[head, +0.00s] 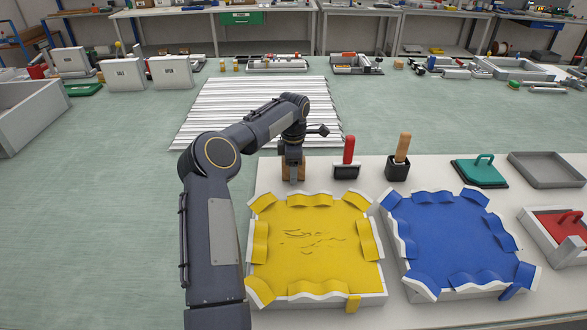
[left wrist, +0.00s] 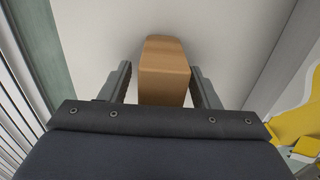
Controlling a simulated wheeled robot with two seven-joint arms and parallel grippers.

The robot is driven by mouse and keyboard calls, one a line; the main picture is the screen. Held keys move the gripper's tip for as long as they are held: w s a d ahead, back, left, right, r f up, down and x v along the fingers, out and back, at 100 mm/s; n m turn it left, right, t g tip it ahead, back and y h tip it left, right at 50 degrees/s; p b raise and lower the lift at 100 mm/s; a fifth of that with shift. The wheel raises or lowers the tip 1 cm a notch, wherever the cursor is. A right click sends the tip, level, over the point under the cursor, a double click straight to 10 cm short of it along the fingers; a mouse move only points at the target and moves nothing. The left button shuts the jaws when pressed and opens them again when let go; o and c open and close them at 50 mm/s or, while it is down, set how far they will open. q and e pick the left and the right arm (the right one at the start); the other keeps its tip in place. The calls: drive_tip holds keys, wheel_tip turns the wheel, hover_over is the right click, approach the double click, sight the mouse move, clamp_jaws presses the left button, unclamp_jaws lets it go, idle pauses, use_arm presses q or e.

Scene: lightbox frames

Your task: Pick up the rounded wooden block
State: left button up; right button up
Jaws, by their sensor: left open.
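The rounded wooden block (left wrist: 164,75) is a light brown block with a rounded far end in the left wrist view. It stands between the two open fingers of my left gripper (left wrist: 164,85), with a gap showing on each side. In the head view the block (head: 301,168) is partly hidden behind my left gripper (head: 293,172), which points down at the white board, behind the yellow tray. My right gripper is in neither view.
A yellow-lined tray (head: 300,288) and a blue-lined tray (head: 455,240) lie in front on the white board (head: 268,180). A red-handled tool (head: 348,152) and a wooden-handled tool (head: 402,150) stand to the right of the gripper. White slats (head: 215,110) lie behind.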

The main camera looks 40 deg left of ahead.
use_arm(q)
drive_tip(key=c, duration=1.1)
wheel_tip(320, 180, up, 10)
drive_tip(key=shift+r, duration=0.1)
drive_tip(key=o, duration=0.5)
drive_tip(key=c, duration=0.4)
drive_tip(key=shift+o, duration=0.2)
